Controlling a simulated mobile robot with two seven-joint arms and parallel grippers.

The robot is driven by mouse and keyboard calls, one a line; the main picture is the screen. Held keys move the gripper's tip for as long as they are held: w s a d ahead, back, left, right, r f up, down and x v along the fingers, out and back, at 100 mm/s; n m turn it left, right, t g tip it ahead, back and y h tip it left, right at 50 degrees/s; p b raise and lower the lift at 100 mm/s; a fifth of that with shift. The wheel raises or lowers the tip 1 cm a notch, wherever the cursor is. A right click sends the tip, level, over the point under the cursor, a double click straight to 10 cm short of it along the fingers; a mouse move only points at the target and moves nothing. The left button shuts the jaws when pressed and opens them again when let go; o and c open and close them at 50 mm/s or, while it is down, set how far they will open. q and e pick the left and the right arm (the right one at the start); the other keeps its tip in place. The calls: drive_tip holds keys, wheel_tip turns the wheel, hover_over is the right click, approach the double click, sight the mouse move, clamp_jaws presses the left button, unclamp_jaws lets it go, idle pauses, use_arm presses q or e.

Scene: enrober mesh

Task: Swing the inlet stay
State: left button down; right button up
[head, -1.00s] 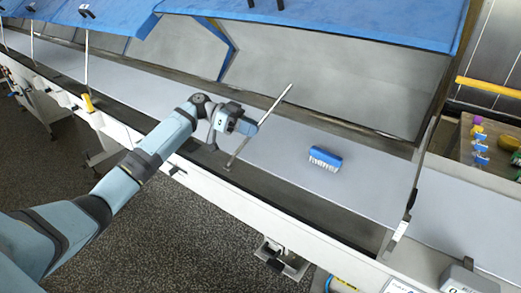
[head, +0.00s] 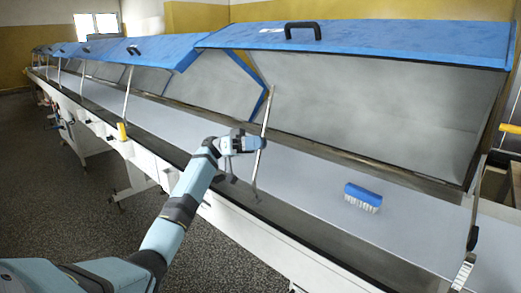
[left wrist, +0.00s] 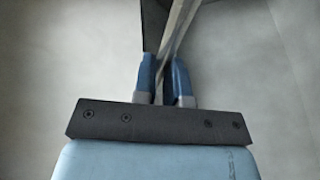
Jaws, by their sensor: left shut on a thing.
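The inlet stay (head: 266,115) is a thin metal rod. It stands from the machine's near edge and leans slightly right, its top end in front of the open blue lid (head: 370,42). My left gripper (head: 260,143) is shut on the stay around its middle. In the left wrist view the stay (left wrist: 177,35) runs between the two blue fingers (left wrist: 164,80) and up out of the picture. Whether the stay's top touches the lid cannot be told. My right gripper is not in view.
A blue brush (head: 363,195) lies on the grey belt (head: 310,178), right of the stay. Another stay (head: 127,100) with a yellow grip (head: 122,131) props a lid farther left. Lids line the machine's far side. Dark floor (head: 60,185) is open at left.

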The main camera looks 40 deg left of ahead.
use_arm(q)
drive_tip(key=shift+a, duration=0.1)
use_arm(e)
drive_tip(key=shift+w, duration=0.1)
use_arm(q)
drive_tip(key=c, duration=1.2)
unclamp_jaws()
drive_tip(key=shift+a, duration=0.1)
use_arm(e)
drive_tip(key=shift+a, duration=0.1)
use_arm(q)
drive_tip(key=shift+o, duration=0.2)
drive_tip(key=b+v, duration=0.1)
drive_tip(key=v, duration=1.3)
drive_tip(key=shift+b, duration=0.3)
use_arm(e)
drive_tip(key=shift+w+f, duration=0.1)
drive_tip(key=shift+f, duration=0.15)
use_arm(q)
drive_tip(key=shift+f, duration=0.15)
